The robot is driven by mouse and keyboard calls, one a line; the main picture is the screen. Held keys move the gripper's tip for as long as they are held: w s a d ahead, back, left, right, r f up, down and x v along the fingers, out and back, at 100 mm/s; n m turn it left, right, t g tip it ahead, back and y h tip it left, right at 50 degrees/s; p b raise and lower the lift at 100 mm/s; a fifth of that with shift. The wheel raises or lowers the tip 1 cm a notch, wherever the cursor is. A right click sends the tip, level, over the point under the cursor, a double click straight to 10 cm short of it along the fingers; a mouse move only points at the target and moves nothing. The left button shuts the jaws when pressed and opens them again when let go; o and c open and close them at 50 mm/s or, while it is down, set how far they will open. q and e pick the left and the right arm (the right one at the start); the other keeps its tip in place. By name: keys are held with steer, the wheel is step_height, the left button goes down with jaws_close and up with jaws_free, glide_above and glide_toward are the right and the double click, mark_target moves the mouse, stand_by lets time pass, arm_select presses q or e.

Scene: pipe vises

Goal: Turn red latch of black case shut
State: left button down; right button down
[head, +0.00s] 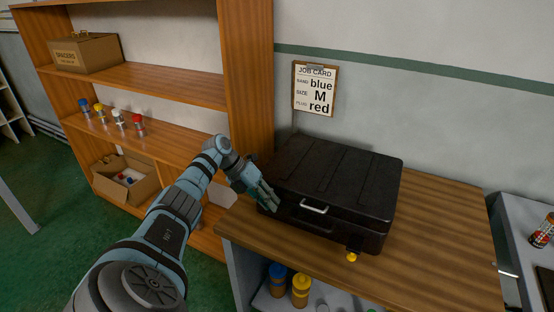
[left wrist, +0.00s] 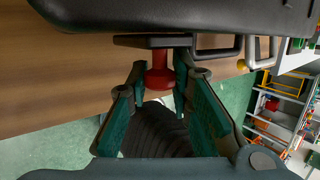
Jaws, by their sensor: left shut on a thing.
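The black case (head: 335,178) lies closed on the wooden bench top, and its front edge also shows in the left wrist view (left wrist: 190,16). Its red latch (left wrist: 159,77) hangs below a dark plate at the case front in the left wrist view. In the head view the latch is hidden by my left gripper (head: 268,198), which is at the case's front left corner. The fingers are shut on the red latch's knob, one on each side. A yellow latch (head: 351,257) sits at the front right, with the silver handle (head: 314,207) between. My right gripper is not in view.
The wooden bench top (head: 445,235) is clear right of the case. Blue and yellow bottles (head: 301,290) stand on a shelf below. A tall wooden shelf unit (head: 248,75) rises at the left. A job card (head: 315,88) hangs on the wall behind.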

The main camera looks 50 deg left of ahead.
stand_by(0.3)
arm_select(q)
steer(key=c, duration=1.4)
jaws_free()
steer(key=shift+a, duration=0.1)
steer(key=shift+s+a+r, duration=0.1)
steer(key=shift+a+r, duration=0.05)
steer(key=shift+r, duration=0.15)
steer(key=v, duration=1.1)
steer(key=shift+r, duration=0.15)
